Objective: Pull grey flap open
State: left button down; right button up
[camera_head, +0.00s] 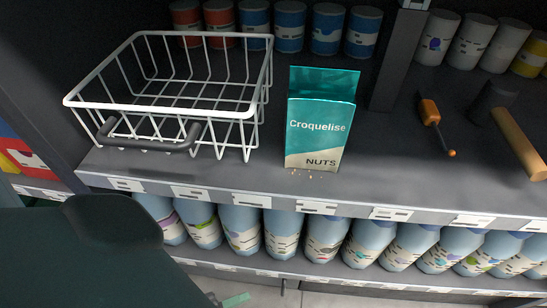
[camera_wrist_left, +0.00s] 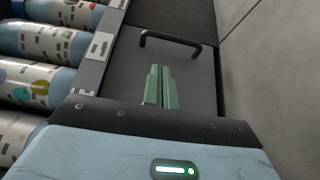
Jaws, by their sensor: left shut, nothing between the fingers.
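The grey flap (camera_wrist_left: 195,72) is a flat dark grey panel in the left wrist view, with a black bar handle (camera_wrist_left: 170,38) near its far end. I cannot make out the flap in the head view. My left gripper (camera_wrist_left: 160,68) has its two green fingers together with nothing between them. They point toward the handle, with a visible gap between the tips and the bar. In the head view only a small green part of this gripper (camera_head: 236,300) shows at the bottom edge. My right gripper is not in view.
A shelf (camera_head: 390,185) holds a white wire basket (camera_head: 262,72), a teal Croquelise nuts bag (camera_head: 318,128) and an orange-handled tool (camera_head: 429,112). Several cans (camera_head: 242,232) line the shelf below.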

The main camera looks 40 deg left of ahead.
pick_arm(q)
jog(key=b+x, duration=0.2)
jog(key=x, duration=0.8)
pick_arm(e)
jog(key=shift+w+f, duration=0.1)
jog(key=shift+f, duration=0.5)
pick_arm(q)
jog(key=shift+s, duration=0.2)
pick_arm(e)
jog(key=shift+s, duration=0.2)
